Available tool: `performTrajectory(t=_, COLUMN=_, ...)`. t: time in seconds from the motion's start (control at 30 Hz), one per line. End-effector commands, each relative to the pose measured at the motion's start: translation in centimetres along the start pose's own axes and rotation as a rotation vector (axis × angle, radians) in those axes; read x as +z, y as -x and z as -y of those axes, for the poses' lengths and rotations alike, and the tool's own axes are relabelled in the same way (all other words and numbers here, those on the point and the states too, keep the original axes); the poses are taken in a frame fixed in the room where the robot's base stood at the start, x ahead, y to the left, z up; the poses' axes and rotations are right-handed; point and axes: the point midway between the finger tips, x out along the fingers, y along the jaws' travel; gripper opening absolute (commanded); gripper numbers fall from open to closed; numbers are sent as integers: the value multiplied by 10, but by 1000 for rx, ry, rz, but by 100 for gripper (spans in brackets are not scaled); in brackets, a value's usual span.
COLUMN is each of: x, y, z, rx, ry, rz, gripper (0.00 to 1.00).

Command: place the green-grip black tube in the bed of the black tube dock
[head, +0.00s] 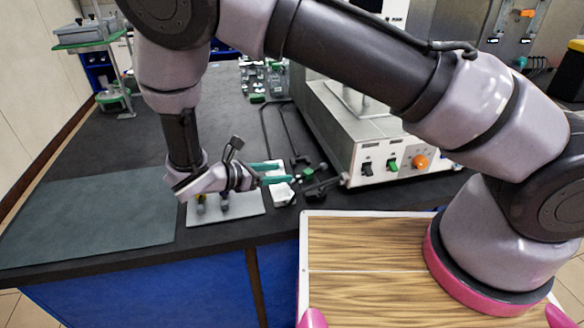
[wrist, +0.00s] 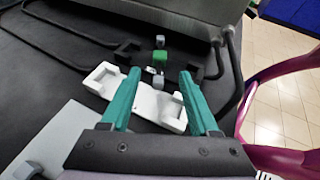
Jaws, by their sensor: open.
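My gripper (head: 284,172) has teal fingers and is open. It also shows in the wrist view (wrist: 160,73), with nothing held between the fingers. The green grip of the black tube (wrist: 158,57) is just beyond the fingertips, apart from them; it also shows in the head view (head: 308,172). The black tube dock (wrist: 128,48) lies around and behind the grip, with dark blocks on both sides; it shows in the head view too (head: 320,189). Dark parts blend together, so I cannot tell whether the tube lies in the bed.
A white dock (wrist: 150,108) lies below and between my fingers. A control box (head: 385,160) with switches and an orange knob stands right of the docks. Black hoses (head: 266,130) loop behind. A grey plate (head: 238,208) with small posts is under my wrist.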

Motion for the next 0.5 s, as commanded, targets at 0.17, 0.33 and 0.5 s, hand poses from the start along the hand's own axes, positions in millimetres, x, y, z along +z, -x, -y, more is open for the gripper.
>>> performTrajectory(t=0.17, x=0, y=5, z=0, rx=0, ry=2, rz=0, gripper=62)
performTrajectory(t=0.33, x=10, y=2, z=-1, rx=-27, ry=-32, rz=-27, gripper=62)
performTrajectory(t=0.5, x=64, y=-12, z=2, rx=-183, ry=-223, rz=-171, gripper=62)
